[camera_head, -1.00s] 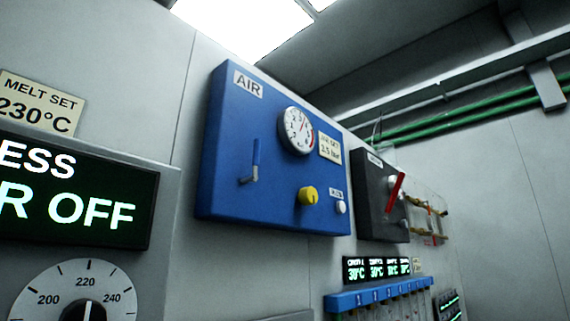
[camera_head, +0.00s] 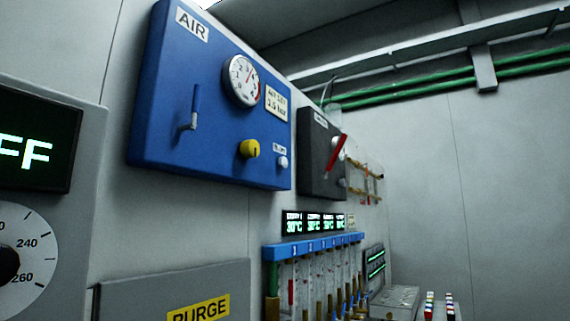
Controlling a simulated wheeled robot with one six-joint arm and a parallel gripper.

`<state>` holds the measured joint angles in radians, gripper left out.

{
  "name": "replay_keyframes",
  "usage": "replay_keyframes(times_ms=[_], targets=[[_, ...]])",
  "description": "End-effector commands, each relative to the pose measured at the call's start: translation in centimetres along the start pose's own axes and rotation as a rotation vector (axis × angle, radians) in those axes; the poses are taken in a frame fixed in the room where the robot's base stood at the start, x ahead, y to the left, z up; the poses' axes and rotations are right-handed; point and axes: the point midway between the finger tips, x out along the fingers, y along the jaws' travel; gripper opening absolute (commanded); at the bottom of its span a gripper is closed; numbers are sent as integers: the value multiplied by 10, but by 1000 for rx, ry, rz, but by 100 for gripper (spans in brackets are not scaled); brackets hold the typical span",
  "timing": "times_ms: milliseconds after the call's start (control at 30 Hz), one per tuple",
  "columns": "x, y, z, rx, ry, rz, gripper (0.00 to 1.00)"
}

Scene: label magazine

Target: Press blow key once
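The blue AIR panel (camera_head: 215,130) is on the wall, left of the middle of the head view. A small white button (camera_head: 283,162), which looks like the blow key, is at its lower right under a small label (camera_head: 280,149) too blurred to read surely. A yellow knob (camera_head: 249,148) is to the button's left. A blue-handled lever (camera_head: 193,108) is at the panel's left, and a round gauge (camera_head: 241,80) is near the top beside an AIR SET 3.5 bar label (camera_head: 276,103). My gripper is not in view.
A dark box with a red lever (camera_head: 336,153) is right of the panel. Below are a blue flow-tube manifold (camera_head: 313,245), small displays (camera_head: 314,222) and a grey box with a PURGE label (camera_head: 198,310). A display reading FF (camera_head: 30,150) and a dial (camera_head: 25,255) are at the left.

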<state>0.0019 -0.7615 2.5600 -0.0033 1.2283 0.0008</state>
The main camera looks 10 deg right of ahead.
Motion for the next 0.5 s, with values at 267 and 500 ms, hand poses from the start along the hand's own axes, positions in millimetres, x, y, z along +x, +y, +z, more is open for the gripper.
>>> replay_keyframes(times_ms=[267, 500], targets=[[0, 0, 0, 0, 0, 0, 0], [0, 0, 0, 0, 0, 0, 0]])
